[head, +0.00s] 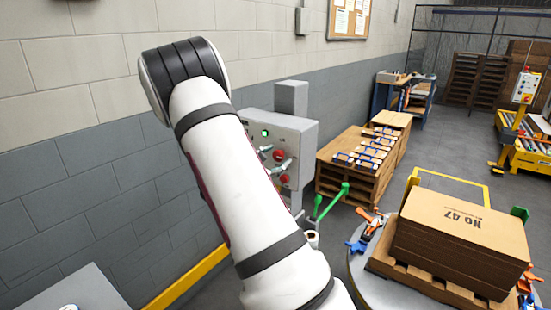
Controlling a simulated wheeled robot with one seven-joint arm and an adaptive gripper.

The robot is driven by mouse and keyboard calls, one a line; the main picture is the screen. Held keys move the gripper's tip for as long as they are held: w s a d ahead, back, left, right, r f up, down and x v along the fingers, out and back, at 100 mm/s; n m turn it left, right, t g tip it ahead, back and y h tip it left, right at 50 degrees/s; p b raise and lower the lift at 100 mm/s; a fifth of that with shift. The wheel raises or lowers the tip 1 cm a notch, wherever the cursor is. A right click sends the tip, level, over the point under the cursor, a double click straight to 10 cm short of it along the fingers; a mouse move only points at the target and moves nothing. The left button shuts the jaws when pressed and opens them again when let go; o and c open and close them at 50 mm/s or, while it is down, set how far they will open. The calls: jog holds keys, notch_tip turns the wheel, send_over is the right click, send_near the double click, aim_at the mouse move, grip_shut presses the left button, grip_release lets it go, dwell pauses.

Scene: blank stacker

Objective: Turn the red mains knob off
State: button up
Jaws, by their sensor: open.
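A grey control box (303,134) is fixed by the wall, just right of my raised arm. Its front carries a lit green lamp (265,133), a red control (279,155) and a second, lower red control (285,179). I cannot tell which red one is the mains knob, or how it is turned. Pale grey lever-like parts (283,167) lie close to the red controls; what they belong to is unclear. My white arm hides the left part of the box.
Green rails (331,202) stand below the box. Right of it is a wooden pallet stack (350,186) with small cartons. A round table (362,268) bears a pallet and a large brown stack (462,236). Grey floor is open farther back.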

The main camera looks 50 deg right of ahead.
jog(key=shift+c, duration=0.4)
jog(key=c, duration=1.1)
jog(key=n+p, duration=0.2)
jog(key=n, duration=0.2)
jog(key=n+p, duration=0.1)
jog(key=n, duration=0.3)
jog(key=n+p, duration=0.1)
jog(key=n, duration=0.8)
jog(key=shift+n, duration=0.4)
